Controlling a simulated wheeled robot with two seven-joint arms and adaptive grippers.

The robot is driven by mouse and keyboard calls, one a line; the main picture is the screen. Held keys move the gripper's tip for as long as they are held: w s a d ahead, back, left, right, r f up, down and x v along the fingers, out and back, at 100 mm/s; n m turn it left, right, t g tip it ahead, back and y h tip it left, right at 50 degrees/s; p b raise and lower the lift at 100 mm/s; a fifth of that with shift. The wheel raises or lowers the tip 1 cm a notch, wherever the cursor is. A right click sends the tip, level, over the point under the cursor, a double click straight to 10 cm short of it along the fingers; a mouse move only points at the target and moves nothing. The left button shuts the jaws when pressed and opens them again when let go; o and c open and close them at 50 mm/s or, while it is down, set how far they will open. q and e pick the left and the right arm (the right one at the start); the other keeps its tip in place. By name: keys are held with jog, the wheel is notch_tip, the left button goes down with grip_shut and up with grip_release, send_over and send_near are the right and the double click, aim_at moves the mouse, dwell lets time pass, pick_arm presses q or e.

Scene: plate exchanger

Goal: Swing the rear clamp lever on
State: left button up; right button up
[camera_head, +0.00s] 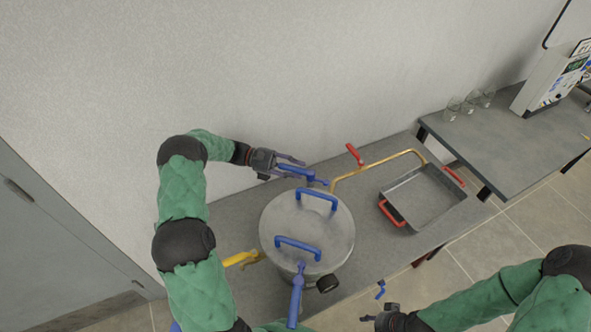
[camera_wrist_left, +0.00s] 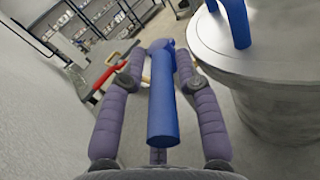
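The rear clamp lever (camera_head: 296,171) is a blue bar at the far edge of the round metal vessel (camera_head: 310,228). In the left wrist view, the blue lever (camera_wrist_left: 163,105) points toward the camera. My left gripper (camera_head: 302,170) is behind the vessel, at the lever. In the left wrist view, the left gripper (camera_wrist_left: 155,70) has its two fingers apart, one on each side of the lever, with gaps visible. A second blue lever (camera_head: 297,294) stands at the vessel's front side. My right gripper (camera_head: 376,318) is low at the bottom edge; its finger opening is unclear.
The vessel lid has two blue handles (camera_head: 297,246). A yellow handle (camera_head: 241,258) is left of the vessel. A brass pipe (camera_head: 385,161) with a red lever (camera_head: 355,154) and a metal tray (camera_head: 428,202) with red handles are to the right. The wall is close behind.

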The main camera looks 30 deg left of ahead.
aim_at(296, 168)
dwell(0.3)
pick_arm(q)
notch_tip(296, 168, up, 10)
dwell(0.5)
